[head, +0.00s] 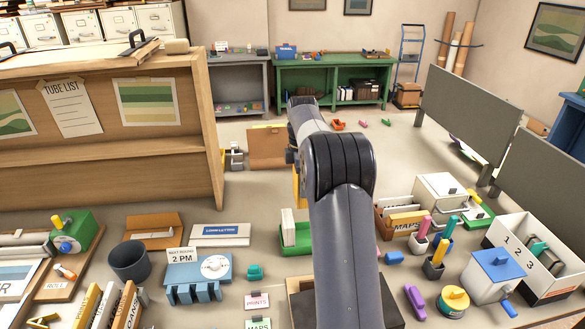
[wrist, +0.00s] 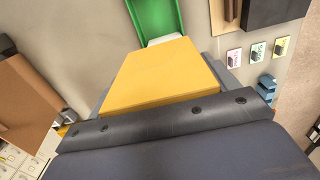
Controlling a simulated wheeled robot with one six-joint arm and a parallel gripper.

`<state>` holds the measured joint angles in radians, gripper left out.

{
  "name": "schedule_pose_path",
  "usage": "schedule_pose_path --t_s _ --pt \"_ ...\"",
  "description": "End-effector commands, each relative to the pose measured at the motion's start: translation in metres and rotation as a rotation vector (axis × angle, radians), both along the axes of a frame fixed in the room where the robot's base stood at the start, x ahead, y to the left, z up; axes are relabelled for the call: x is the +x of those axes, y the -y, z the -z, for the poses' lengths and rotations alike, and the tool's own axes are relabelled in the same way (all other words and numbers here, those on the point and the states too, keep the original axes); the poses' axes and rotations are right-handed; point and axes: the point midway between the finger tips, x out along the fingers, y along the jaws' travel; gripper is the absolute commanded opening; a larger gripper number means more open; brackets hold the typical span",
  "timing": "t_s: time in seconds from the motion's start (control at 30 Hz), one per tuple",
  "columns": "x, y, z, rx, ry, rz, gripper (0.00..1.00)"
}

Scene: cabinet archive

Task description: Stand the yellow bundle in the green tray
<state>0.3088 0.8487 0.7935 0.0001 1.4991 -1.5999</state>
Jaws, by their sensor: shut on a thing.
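The yellow bundle (wrist: 165,72) fills the middle of the wrist view as a flat yellow block, with my gripper (wrist: 166,86) shut on it. In the head view only a thin strip of the yellow bundle (head: 297,187) shows left of my arm, which hides the gripper. The bundle is held up in the air, apart from the tray. The green tray (head: 296,250) stands on the near surface left of my arm, with a white bundle upright at its left end. In the wrist view the green tray (wrist: 152,14) lies beyond the yellow bundle, which partly covers it.
A dark bin (head: 130,261), a blue stand (head: 198,278) and a small teal clip (head: 254,272) are left of the tray. A box of map folders (head: 400,222) and pen cups are to the right. A wooden cabinet (head: 110,150) rises at the left.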

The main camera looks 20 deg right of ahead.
Motion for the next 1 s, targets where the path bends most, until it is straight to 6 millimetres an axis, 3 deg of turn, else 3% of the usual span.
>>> schedule_pose_path --t_s 0.47,1.0 --pt "0.0 0.001 0.005 0.001 -0.001 0.0 0.57" --pt "-0.001 0.0 0.061 0.001 -0.001 0.0 0.57"
